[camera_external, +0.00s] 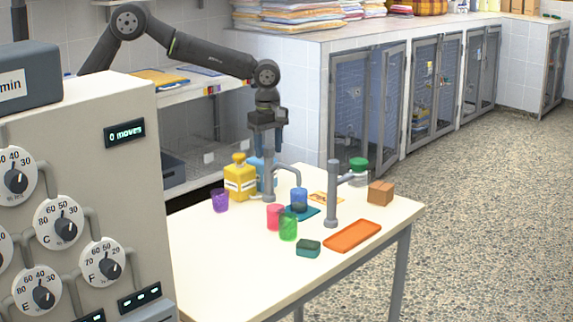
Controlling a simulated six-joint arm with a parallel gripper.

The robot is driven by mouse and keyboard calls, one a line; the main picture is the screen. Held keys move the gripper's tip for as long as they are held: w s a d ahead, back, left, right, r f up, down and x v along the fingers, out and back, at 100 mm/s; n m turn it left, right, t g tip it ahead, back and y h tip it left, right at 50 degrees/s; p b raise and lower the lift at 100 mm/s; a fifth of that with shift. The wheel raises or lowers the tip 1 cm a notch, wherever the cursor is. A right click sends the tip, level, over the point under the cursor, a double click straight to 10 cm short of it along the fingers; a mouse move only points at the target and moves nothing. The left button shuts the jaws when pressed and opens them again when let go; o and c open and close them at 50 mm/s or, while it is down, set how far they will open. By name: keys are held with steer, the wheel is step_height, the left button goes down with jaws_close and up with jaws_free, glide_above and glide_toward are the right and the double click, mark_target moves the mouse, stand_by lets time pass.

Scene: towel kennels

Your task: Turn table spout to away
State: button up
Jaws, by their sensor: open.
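A grey post (268,188) stands on the table (205,245), and a curved grey spout (289,168) arches from beside it to the right, towards a blue cup (299,197). My gripper (268,152) points down, open and empty, right above or around the top of this post; contact cannot be told. A second grey post (332,200) stands to the right, with a short side arm (350,177) near a green-topped item (358,165).
A yellow bottle (240,181), purple cup (220,200), pink cup (275,217), green cup (288,228), dark green sponge-like block (308,248), orange tray (353,235) and brown box (380,192) are on the table. A dial panel (75,180) fills the left foreground. The table's front left is clear.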

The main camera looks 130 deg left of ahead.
jaws_close()
steer(key=shift+n, duration=0.3)
steer(key=n, duration=0.4)
steer(key=shift+n, duration=2)
jaws_free()
